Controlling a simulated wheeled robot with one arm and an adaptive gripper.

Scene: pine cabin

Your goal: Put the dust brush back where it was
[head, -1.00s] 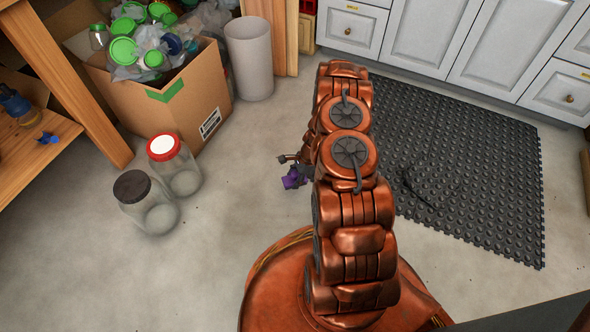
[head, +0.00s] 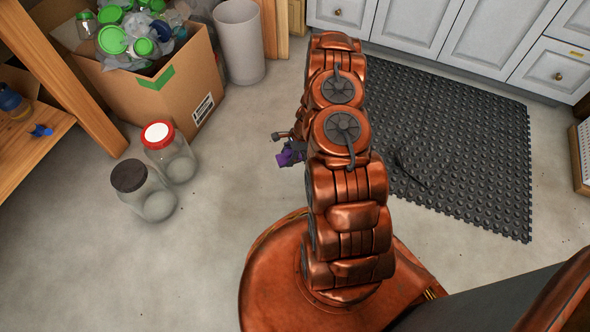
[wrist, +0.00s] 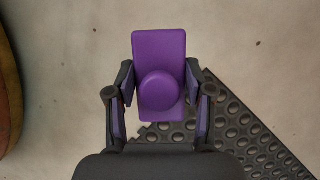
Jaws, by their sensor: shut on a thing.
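The dust brush is a purple rectangular block with a round purple knob; it fills the middle of the wrist view (wrist: 159,55). My gripper (wrist: 159,92) is shut on it, one dark finger at each side of the block by the knob. In the head view the purple dust brush (head: 291,154) shows at the left of my copper arm, with part of my gripper (head: 283,138) beside it. It appears held above the bare concrete floor. The arm hides much of the gripper there, and the brush's underside is hidden.
A dark studded mat (head: 470,130) lies right of my arm, before white cabinets (head: 410,40). A red-lidded jar (head: 168,155) and a dark-lidded jar (head: 143,190) stand left. Behind are a cardboard box (head: 180,95), a bin (head: 239,45) and a wooden shelf (head: 75,75). Floor between is clear.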

